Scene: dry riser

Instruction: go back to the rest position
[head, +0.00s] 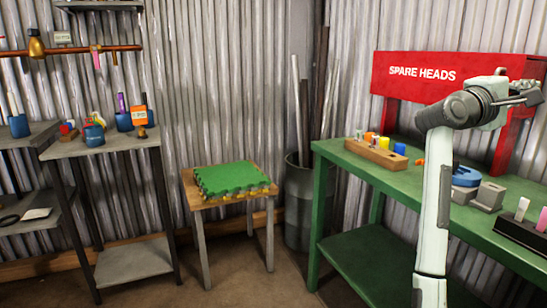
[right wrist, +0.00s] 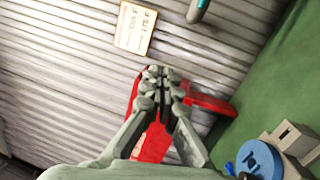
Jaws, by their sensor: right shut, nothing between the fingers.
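My right gripper (head: 530,97) is raised high at the right of the head view, in front of the red "SPARE HEADS" box (head: 420,72). It is shut and empty, and held above the green workbench (head: 345,155). In the right wrist view the gripper (right wrist: 162,72) has its fingers together, with the red box (right wrist: 155,143) behind them and nothing between them. My right arm rises from the bottom of the head view in front of the bench. My left gripper is not in view.
The bench holds a wooden block (head: 375,153) with coloured pieces, a blue part (head: 466,177), grey blocks (head: 487,196) and a black holder (head: 520,235). A small table with a green mat (head: 230,177) stands mid-view. Grey shelving (head: 100,146) is at left, below a copper pipe (head: 75,50).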

